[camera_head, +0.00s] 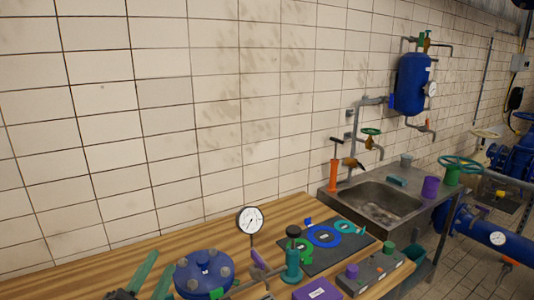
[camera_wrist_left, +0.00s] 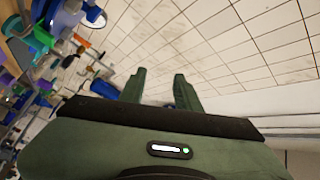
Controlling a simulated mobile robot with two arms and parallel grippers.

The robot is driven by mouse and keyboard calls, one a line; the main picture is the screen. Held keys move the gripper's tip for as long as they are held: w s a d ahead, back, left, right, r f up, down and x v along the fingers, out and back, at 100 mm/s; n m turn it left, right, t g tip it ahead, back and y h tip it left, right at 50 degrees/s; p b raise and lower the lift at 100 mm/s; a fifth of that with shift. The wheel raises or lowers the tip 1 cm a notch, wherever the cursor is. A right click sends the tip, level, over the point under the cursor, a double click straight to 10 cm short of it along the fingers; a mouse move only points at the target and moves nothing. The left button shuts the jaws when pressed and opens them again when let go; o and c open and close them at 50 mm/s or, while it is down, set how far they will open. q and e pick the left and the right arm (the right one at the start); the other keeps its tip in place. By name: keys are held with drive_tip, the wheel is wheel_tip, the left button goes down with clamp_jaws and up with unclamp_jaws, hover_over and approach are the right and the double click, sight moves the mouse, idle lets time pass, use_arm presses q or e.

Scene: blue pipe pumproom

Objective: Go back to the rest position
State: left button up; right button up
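My left gripper (camera_head: 159,262) comes in at the bottom left of the head view, over the left part of the wooden workbench (camera_head: 180,252). Its two green fingers are apart with nothing between them. In the left wrist view the gripper (camera_wrist_left: 158,78) also shows two spread, empty fingers, pointing toward the tiled wall (camera_wrist_left: 220,45). My right gripper is not in either view.
A blue flanged part (camera_head: 203,272) stands just right of my left gripper. A pressure gauge (camera_head: 250,220), a teal valve part (camera_head: 292,262), a dark mat (camera_head: 335,245) and a grey block (camera_head: 375,270) are farther right. A sink (camera_head: 378,203) lies beyond.

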use_arm(q)
drive_tip(key=s+a+f+n+g+y, duration=0.2)
drive_tip(key=s+f+n+g, duration=0.2)
drive_tip(key=f, duration=0.5)
drive_tip(key=s+a+f+n+g+y, duration=0.15)
drive_tip(key=s+f+n+g, duration=0.25)
drive_tip(key=f, duration=0.5)
drive_tip(key=s+d+f+n+g+h, duration=0.1)
drive_tip(key=s+d+f+g, duration=0.1)
drive_tip(key=s+f+g, duration=0.5)
drive_tip(key=s+d+f+n+g+h, duration=0.1)
drive_tip(key=s+d+f+n, duration=0.2)
drive_tip(key=s, duration=0.8)
wheel_tip(320, 180, down, 35)
drive_tip(key=s+m+g+b, duration=0.1)
drive_tip(key=s+m+b, duration=0.1)
drive_tip(key=b, duration=0.4)
drive_tip(key=s+a+f+b, duration=0.1)
drive_tip(key=s+f+b, duration=0.1)
drive_tip(key=s+f, duration=0.5)
drive_tip(key=s+a+f+g+b, duration=0.1)
drive_tip(key=s+a+f+b, duration=0.1)
drive_tip(key=s+f, duration=0.6)
wheel_tip(320, 180, down, 3)
drive_tip(key=shift+s+a+f+g+y, duration=0.1)
drive_tip(key=shift+s+a+g+y, duration=0.2)
drive_tip(key=shift+y, duration=0.15)
drive_tip(key=shift+a, duration=0.1)
